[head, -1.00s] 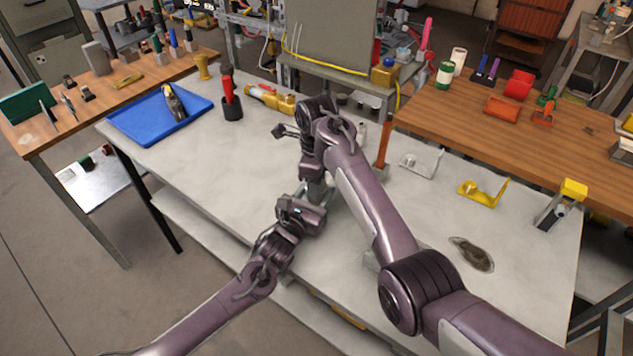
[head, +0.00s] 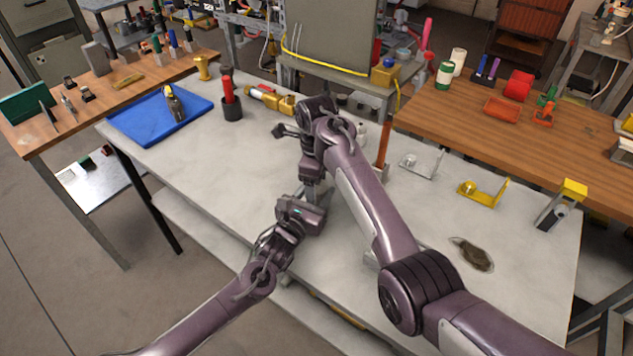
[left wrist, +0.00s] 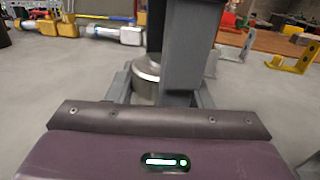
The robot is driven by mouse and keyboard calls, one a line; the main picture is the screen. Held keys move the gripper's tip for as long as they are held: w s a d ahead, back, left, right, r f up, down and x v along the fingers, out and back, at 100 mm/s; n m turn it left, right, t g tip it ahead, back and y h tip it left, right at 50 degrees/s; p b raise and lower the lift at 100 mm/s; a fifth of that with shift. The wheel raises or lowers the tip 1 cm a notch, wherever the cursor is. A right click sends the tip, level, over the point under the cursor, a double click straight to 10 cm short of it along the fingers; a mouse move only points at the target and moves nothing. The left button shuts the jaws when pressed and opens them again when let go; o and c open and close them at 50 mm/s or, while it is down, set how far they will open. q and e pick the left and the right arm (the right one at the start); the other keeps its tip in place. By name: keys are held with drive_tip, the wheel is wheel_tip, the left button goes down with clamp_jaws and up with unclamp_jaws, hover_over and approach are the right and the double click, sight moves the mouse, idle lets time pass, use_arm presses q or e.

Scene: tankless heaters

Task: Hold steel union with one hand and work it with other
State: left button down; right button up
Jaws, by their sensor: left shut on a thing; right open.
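The steel union (left wrist: 147,76) is a shiny round metal piece in the left wrist view, partly covered by grey fingers. My left gripper (left wrist: 160,90) is shut on it, low over the grey bench. In the head view my left gripper (head: 313,196) is at the middle of the bench, and the union is hidden there by my grippers. My right gripper (head: 312,184) comes down from above, open, with its grey fingers (left wrist: 188,45) directly at the union in the left wrist view. I cannot tell whether they touch it.
On the grey bench (head: 220,165) stand a blue tray (head: 140,122), a red-handled tool in a black cup (head: 232,108), a yellow tool (head: 272,99), an orange-handled hammer (head: 383,145) and a yellow bracket (head: 485,195).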

drive_tip(key=shift+r, duration=2.25)
use_arm(q)
drive_tip(key=c, duration=0.6)
unclamp_jaws()
